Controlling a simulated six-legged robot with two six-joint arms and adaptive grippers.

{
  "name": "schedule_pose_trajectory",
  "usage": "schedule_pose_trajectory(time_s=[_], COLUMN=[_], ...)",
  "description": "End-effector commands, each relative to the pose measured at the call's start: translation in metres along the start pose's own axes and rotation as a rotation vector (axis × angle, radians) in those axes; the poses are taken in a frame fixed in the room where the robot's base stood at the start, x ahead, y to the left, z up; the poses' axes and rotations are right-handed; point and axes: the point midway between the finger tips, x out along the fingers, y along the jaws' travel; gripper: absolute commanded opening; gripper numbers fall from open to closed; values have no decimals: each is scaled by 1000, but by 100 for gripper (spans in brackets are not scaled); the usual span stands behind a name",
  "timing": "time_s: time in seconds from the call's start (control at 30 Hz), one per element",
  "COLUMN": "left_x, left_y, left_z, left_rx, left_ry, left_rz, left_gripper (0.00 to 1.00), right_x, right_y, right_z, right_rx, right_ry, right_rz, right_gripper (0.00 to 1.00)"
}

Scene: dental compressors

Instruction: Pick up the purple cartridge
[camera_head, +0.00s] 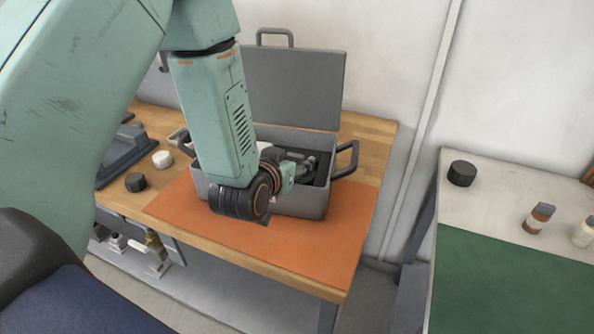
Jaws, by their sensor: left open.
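I see no purple cartridge in this view. My left arm comes in from the left, and my left gripper (304,166) points into the open grey case (312,205) on the workbench. The gripper is small here, dark and partly behind my wrist. It is open, and I see nothing purple between its fingers. My forearm and wrist hide the left part of the case's inside. Dark contents show at its right side, but I cannot make out single things. My right gripper is not in view.
The case's lid (295,85) stands up against the wall. The case is on an orange mat (310,250), clear in front. A black cap (135,182) and a white cap (162,159) lie left. Another table (490,205) at right holds a black cylinder (461,173) and bottles (538,219).

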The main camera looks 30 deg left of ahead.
Motion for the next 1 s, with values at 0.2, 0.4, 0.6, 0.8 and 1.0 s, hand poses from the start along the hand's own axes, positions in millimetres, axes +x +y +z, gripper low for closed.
schedule_pose_trajectory(time_s=[0.2,0.4,0.6,0.8,1.0], left_x=[22,25,25,25,25], left_y=[1,2,2,1,1], left_z=[0,-1,-1,-1,-1], left_rx=[1,1,1,0,0], left_ry=[1,-1,0,0,-1], left_rz=[0,0,0,0,0], left_gripper=[62,62,50,33,16], right_x=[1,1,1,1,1], right_y=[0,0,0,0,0], right_z=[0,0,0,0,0], right_rx=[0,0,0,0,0], right_ry=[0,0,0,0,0], right_rz=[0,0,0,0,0], right_gripper=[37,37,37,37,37])
